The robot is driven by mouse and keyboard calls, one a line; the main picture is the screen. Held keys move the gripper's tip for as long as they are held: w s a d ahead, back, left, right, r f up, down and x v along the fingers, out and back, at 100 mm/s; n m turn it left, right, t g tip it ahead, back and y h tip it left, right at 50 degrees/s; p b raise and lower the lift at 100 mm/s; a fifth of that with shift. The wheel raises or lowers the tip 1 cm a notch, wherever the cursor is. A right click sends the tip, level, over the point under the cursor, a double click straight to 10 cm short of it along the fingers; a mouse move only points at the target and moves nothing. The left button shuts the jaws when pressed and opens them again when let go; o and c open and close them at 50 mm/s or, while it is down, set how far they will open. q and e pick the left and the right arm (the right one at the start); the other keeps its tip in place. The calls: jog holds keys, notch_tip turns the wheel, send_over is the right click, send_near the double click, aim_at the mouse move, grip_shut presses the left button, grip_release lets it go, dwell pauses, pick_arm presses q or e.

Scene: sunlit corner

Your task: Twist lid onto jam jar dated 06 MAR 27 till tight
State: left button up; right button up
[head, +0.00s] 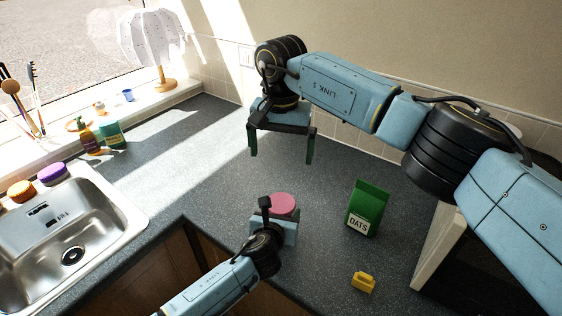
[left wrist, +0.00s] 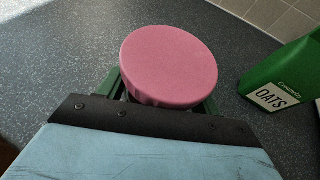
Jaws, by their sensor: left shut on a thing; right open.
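A round pink lid (head: 282,204) shows beyond my left gripper (head: 284,222) in the head view, above the counter. In the left wrist view the pink lid (left wrist: 170,66) sits between the green fingers, looking slightly tilted to the camera. My left gripper is shut on the jam jar beneath it. The jar is almost wholly hidden by the lid and gripper; its date cannot be read, nor how tightly the lid sits. My right gripper (head: 281,151) is open and empty, fingers down, above and behind the lid.
A green oats packet (head: 367,208) stands right of the lid, with a small yellow object (head: 363,282) nearer the front. A sink (head: 70,235) lies at left; bottles (head: 88,135) and a lamp (head: 152,45) are by the window. The counter's middle (head: 190,165) is clear.

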pick_arm(q)
jog(key=o, duration=2)
jog(key=shift+c, duration=0.2)
jog(key=p+v, duration=0.2)
jog(key=v, duration=1.1)
jog(key=shift+s, duration=0.2)
jog(key=shift+a, duration=0.1)
